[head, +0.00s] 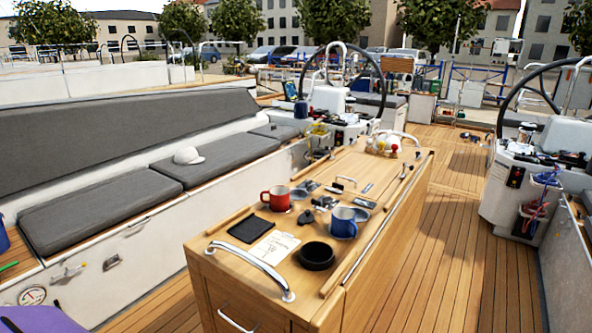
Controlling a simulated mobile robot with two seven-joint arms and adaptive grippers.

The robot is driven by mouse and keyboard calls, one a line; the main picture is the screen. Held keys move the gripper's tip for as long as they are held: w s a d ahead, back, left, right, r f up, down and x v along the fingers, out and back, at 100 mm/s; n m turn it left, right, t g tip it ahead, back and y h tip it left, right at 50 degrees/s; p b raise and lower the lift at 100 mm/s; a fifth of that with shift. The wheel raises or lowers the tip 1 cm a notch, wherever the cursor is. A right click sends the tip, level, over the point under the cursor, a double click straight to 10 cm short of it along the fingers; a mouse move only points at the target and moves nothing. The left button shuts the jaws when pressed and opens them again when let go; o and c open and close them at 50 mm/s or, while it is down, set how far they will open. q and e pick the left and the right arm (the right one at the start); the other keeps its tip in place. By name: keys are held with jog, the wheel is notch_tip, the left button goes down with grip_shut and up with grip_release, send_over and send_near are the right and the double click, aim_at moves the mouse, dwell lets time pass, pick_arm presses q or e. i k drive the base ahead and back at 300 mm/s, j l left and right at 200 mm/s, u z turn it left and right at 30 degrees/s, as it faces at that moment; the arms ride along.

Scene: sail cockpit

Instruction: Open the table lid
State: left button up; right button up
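The wooden cockpit table (385,235) stands in the middle of the head view, running away from me. Its top (325,168) lies flat and looks closed; I cannot tell exactly where the lid's edges run. A curved chrome handle (250,264) is fixed across the near end of the top. A smaller metal handle (345,181) sits farther back. A red mug (276,198), a blue mug (343,222), a black round bowl (316,256), a black flat pad (250,230) and a white paper sheet (273,247) rest on the top. Neither gripper shows.
A bench with grey cushions (110,205) runs along the left, with a white cap (188,156) on it. Wheel pedestals (515,190) stand at the back and right. Bare deck (470,250) is free right of the table. Something purple (40,320) shows lower left.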

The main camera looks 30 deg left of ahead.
aim_at(368, 176)
jog(key=i+l+u, duration=0.6)
jog(key=l+u, duration=0.15)
jog(key=l, duration=0.1)
